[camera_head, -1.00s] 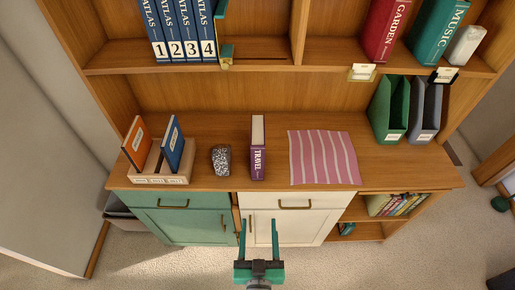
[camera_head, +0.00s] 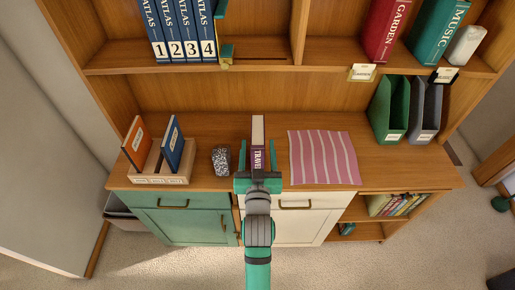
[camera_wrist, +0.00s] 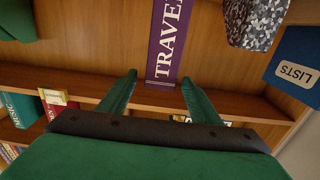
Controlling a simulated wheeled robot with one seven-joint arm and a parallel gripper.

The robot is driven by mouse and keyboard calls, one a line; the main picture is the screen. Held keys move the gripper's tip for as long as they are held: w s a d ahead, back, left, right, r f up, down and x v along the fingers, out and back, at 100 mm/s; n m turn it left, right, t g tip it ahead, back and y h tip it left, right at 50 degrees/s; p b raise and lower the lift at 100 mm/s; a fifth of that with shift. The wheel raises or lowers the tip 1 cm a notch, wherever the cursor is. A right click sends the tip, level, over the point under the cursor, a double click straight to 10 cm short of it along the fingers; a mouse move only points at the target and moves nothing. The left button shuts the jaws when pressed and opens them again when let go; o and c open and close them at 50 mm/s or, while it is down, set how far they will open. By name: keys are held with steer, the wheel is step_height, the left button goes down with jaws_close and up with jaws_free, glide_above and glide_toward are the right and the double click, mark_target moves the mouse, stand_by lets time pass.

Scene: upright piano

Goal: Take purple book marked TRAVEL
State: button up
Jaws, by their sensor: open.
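The purple book marked TRAVEL (camera_head: 258,158) stands on the wooden counter, its spine facing me and its pale page edges on top. In the wrist view its purple spine (camera_wrist: 168,42) with white letters lies between and just beyond my finger ends. My gripper (camera_head: 257,152) is open, with one green finger on each side of the book's spine in the head view. In the wrist view my gripper (camera_wrist: 158,85) shows a gap on both sides of the spine, and nothing is held. My wrist hides the book's lower part in the head view.
A speckled dark block (camera_head: 221,159) stands close left of the book, and a wooden box (camera_head: 160,179) with orange and blue books is farther left. A pink striped cloth (camera_head: 323,158) lies to the right. A shelf (camera_head: 270,67) runs above.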

mark_target(257, 129)
steer(key=shift+w+r, duration=0.15)
steer(key=shift+w, duration=3.75)
jaws_close()
steer(key=shift+r, duration=0.1)
